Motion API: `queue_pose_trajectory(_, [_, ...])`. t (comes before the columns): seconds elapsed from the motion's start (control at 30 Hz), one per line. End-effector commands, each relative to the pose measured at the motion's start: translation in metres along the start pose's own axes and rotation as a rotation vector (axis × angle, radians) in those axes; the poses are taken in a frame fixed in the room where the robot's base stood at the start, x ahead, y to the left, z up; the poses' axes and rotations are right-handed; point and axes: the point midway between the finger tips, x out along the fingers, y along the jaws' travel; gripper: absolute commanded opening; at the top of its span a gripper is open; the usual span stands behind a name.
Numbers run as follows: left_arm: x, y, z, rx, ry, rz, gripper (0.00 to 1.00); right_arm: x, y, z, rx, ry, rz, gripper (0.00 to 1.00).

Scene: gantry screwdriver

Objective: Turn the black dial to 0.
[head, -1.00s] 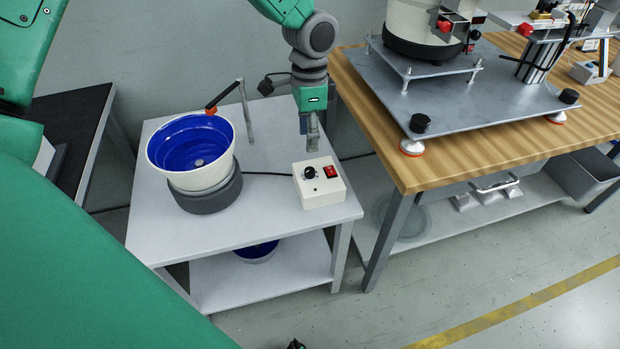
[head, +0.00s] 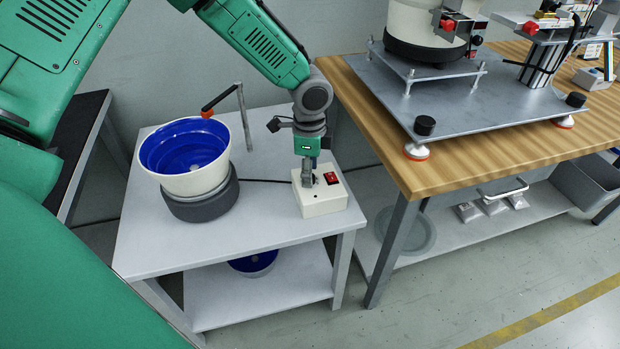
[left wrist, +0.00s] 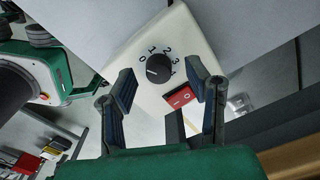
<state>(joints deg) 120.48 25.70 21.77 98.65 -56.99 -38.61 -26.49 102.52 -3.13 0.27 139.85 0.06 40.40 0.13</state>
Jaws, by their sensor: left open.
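My left gripper (head: 308,178) points down over the box and mostly hides the dial in the head view. In the left wrist view its two dark fingers (left wrist: 160,74) are spread wide, one on each side of the dial, apart from it. A red switch (left wrist: 180,97) sits beside the dial, near the right finger. My right gripper is out of view.
The box stands on a pale table (head: 262,225) beside a bowl feeder with a blue inside (head: 185,150). A thin post with an orange-tipped arm (head: 243,115) rises behind. A wooden bench (head: 480,145) with a metal plate stands close on the right.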

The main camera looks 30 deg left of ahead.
Motion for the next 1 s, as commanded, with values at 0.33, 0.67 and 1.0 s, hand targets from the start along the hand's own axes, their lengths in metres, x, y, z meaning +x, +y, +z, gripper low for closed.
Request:
queue_pose_trajectory(0.33, [0.012, 0.000, 0.000, 0.000, 0.000, -0.001, 0.44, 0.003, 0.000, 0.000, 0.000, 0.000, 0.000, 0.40])
queue_pose_trajectory(0.67, [0.012, -0.001, 0.000, 0.000, 0.000, -0.001, 0.00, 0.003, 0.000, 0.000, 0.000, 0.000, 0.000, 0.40])
queue_pose_trajectory(1.0, [0.010, -0.001, 0.000, -0.060, -0.002, -0.001, 0.00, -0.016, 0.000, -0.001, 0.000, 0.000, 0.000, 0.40])
